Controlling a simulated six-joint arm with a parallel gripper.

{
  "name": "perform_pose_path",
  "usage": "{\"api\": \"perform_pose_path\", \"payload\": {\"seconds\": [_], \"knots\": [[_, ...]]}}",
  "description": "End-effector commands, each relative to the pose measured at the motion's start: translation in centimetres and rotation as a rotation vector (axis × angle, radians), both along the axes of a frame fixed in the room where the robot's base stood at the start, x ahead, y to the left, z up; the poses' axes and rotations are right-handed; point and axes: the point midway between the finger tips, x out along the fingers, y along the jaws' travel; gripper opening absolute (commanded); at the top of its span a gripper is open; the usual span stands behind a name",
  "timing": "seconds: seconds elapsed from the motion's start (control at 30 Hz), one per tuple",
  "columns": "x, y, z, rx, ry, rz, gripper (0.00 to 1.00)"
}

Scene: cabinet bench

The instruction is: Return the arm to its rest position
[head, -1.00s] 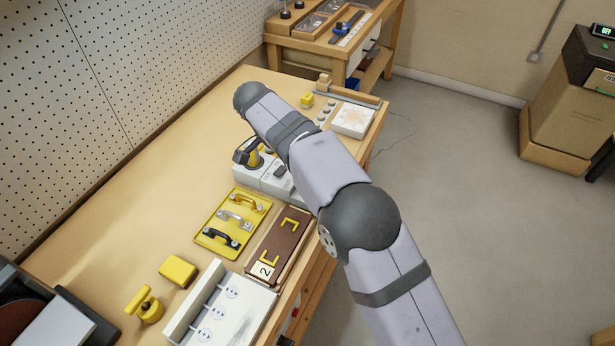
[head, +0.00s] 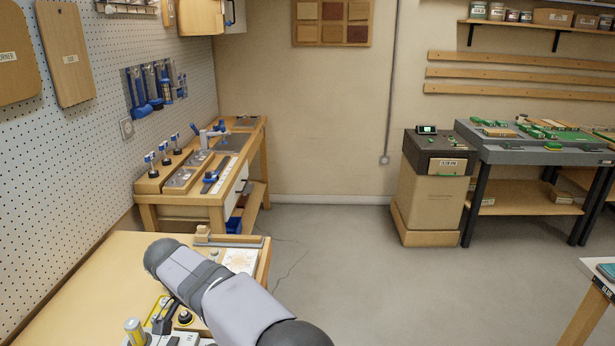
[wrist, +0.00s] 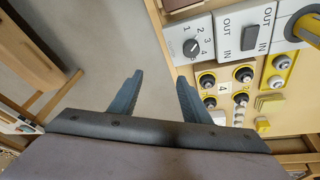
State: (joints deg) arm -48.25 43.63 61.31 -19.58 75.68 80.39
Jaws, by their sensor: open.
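My gripper (wrist: 157,92) shows in the wrist view with its two dark fingers spread apart and nothing between them. It is above the bench's front edge, with the floor to the left. White control panels with a numbered rotary knob (wrist: 191,46) and an OUT/IN switch (wrist: 249,38) lie to the upper right of the fingers. In the head view my arm (head: 240,305) crosses the bottom of the picture over the near bench (head: 95,285); I cannot make out the fingers there.
A plate with several posts (wrist: 225,85) lies right of the fingers. In the head view, a second bench (head: 222,185) stands behind, a cardboard-coloured bin (head: 425,200) and a grey table (head: 540,150) to the right. The floor (head: 340,270) between is clear.

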Motion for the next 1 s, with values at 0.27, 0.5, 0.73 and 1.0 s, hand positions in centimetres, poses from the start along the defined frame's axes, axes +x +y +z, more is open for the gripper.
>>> {"api": "perform_pose_path", "payload": {"seconds": [0.27, 0.5, 0.73, 1.0], "knots": [[0.0, -13.2, 1.6, 0.007, 0.151, 0.147, 0.43], [-4.6, -23.3, 1.5, 0.054, 0.243, 0.272, 0.43], [-11.5, -30.3, 0.6, 0.109, 0.286, 0.375, 0.43], [-17.9, -33.8, -0.9, 0.146, 0.294, 0.45, 0.43]]}}
